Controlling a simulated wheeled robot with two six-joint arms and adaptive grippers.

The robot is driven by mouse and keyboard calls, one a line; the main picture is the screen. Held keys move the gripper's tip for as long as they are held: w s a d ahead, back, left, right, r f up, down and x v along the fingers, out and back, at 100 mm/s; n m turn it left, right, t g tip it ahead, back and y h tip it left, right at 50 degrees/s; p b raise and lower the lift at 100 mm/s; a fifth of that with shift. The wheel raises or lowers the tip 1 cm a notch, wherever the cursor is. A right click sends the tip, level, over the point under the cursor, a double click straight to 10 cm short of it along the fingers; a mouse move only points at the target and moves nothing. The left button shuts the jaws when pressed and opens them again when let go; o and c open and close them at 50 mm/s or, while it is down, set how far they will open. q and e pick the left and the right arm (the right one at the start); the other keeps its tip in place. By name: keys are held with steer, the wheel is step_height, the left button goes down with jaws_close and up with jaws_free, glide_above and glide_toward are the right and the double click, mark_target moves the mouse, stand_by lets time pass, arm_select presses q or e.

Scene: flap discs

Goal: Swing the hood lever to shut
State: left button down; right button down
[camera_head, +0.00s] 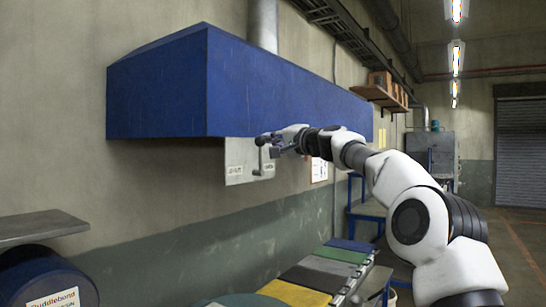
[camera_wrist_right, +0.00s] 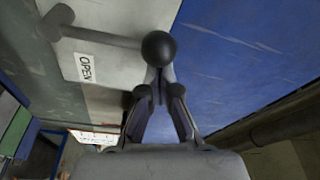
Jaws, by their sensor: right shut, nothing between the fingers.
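The hood lever (camera_wrist_right: 105,37) is a grey rod on a pale plate (camera_head: 235,178) below the blue hood. It ends in a dark ball knob (camera_head: 261,141), also in the right wrist view (camera_wrist_right: 158,47). In the head view the lever points roughly straight up from its pivot. An OPEN label (camera_wrist_right: 87,68) is on the plate beside the rod. My right gripper (camera_wrist_right: 157,90) is shut and empty, its fingertips right at the knob, on the OPEN label's side; I cannot tell whether they touch. My left gripper is not in view.
The blue hood (camera_head: 160,90) overhangs the plate and my right gripper closely from above. Below are a bench with coloured mats (camera_head: 320,267), a blue drum (camera_head: 45,280) and a grey shelf (camera_head: 40,226). Open floor lies to the right.

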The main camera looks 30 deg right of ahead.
steer(key=a+n+b, duration=0.1)
steer(key=n+b, duration=0.1)
steer(key=s+a+n+b, duration=0.1)
steer(key=a+n+b, duration=0.1)
steer(key=a+n+y+b, duration=0.1)
steer(key=b, duration=0.1)
steer(key=shift+s+a+f+n+t, duration=0.2)
steer(key=shift+s+f+n+t, duration=0.1)
steer(key=shift+s+f+n, duration=0.1)
steer(key=shift+s+a+n+y+b, duration=0.2)
steer(key=shift+a+n+y+b, duration=0.25)
steer(key=shift+n+b, duration=0.3)
steer(key=shift+s+a+f+b, duration=0.1)
steer(key=shift+s+a+b, duration=0.05)
steer(key=shift+a+b, duration=0.3)
steer(key=shift+d, duration=0.1)
